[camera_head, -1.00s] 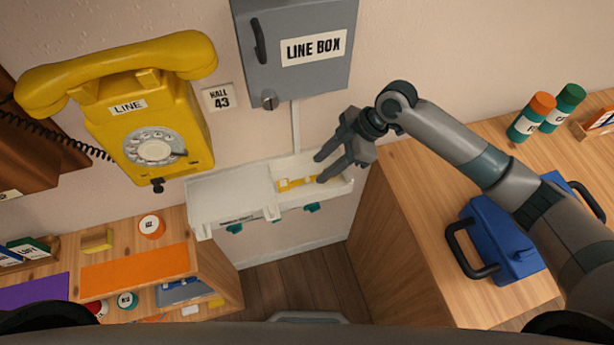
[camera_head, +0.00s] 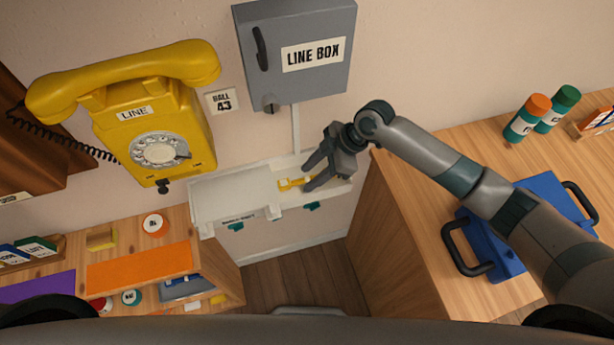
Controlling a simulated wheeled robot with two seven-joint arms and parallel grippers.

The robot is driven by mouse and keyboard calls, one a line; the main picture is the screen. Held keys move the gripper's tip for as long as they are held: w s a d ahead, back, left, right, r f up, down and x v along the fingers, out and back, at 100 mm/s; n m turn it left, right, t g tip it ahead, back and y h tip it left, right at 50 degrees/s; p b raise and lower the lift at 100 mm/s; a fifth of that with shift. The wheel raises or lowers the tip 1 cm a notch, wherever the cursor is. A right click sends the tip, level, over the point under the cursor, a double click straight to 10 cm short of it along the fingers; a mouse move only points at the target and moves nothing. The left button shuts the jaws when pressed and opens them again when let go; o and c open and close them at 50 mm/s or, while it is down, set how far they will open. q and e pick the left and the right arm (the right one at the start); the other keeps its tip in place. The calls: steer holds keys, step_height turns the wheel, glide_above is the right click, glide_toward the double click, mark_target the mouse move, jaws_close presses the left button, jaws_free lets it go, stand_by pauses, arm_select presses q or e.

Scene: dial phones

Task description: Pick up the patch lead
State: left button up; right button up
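The patch lead appears as a small yellow piece (camera_head: 288,184) in the open right part of the white wall tray (camera_head: 272,207), below the line box. My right gripper (camera_head: 306,175) reaches into the tray from the right. Its two dark fingers are spread apart, at the right end of the yellow piece. The fingers hide part of that end, and I cannot tell whether they touch it. My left gripper is not in view.
A grey line box (camera_head: 297,55) hangs above the tray, and a yellow dial phone (camera_head: 150,120) hangs to its left. A wooden counter (camera_head: 410,230) at the right holds a blue case (camera_head: 490,245). A wooden shelf unit (camera_head: 215,265) stands at lower left.

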jaws_close()
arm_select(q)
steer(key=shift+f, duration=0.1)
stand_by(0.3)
